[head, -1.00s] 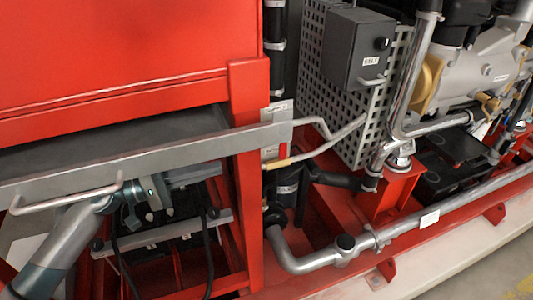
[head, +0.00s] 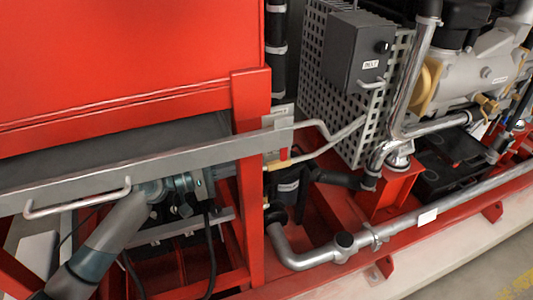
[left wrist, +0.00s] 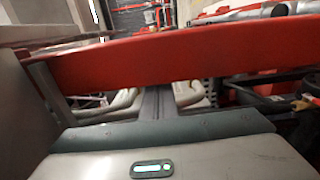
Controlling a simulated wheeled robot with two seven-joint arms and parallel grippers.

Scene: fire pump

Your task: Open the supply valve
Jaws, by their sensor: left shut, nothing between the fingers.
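The supply valve is not clearly readable. A small red lever-like piece (head: 283,153) and a brass piece (head: 277,165) sit on thin piping just right of the red upright post (head: 251,180), below a small label plate (head: 280,112). My left gripper (left wrist: 156,100) is shut and empty in the left wrist view, its tips passing behind a red beam (left wrist: 180,55). In the head view the left hand is under the grey drawer-like shelf, left of the post, with its fingertips hidden. A small yellow piece (left wrist: 303,104) shows at the wrist view's right edge. My right gripper is not in view.
The grey shelf edge (head: 190,157) with its bent handle (head: 78,198) lies above my left arm. Dark cables (head: 210,245) hang below the hand. A perforated guard (head: 312,60) and large silver pipe (head: 320,257) stand right of the post.

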